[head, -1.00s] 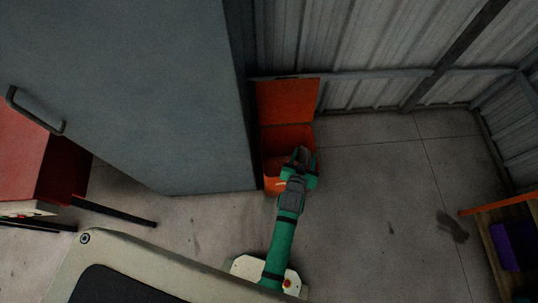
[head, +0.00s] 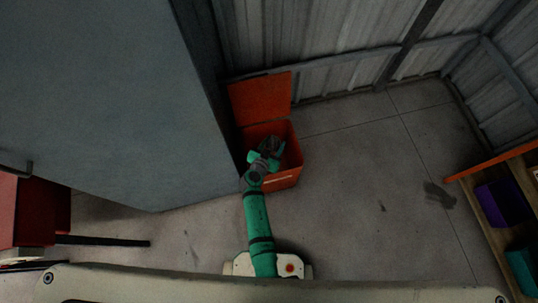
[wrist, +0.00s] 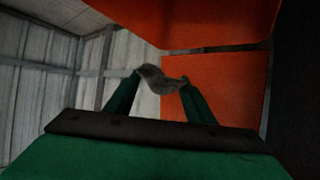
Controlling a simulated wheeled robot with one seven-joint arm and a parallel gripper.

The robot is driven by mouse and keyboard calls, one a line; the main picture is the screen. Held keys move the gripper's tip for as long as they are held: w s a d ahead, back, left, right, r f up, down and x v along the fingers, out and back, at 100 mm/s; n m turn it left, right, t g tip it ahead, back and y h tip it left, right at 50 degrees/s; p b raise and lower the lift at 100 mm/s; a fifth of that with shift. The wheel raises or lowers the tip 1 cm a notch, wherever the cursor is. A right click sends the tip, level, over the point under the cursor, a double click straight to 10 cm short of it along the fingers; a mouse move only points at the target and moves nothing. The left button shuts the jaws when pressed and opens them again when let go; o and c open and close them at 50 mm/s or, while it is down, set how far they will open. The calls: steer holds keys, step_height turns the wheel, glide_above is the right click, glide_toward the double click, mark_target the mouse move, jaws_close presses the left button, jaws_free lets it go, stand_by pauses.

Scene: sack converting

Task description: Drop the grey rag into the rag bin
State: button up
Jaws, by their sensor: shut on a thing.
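The grey rag (wrist: 158,79) is pinched between the two green fingers of my gripper (wrist: 161,82) in the wrist view. It is a small crumpled strip there. In the head view my gripper (head: 271,147) is over the mouth of the orange rag bin (head: 284,181), and the rag is hard to make out. The bin's lid (head: 260,98) stands open against the wall side. Orange panels of the bin or its lid (wrist: 205,22) fill the upper right of the wrist view. My arm hides part of the bin's opening.
A tall grey cabinet (head: 110,100) stands close on the left of the bin. Corrugated metal wall (head: 320,35) rises behind. The floor (head: 350,180) to the right is clear up to a shelf (head: 510,175) with a purple box (head: 503,203).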

steer(key=shift+w+m+h, duration=0.5)
steer(key=shift+w, duration=0.25)
steer(key=shift+w+d+r+m+g+h, duration=0.15)
steer(key=shift+w+r+m+g+h, duration=0.1)
steer(key=shift+w+m+g+h, duration=0.3)
step_height(320, 180, down, 6)
steer(key=shift+w+r, duration=0.1)
steer(key=shift+w, duration=0.05)
steer(key=o, duration=1.1)
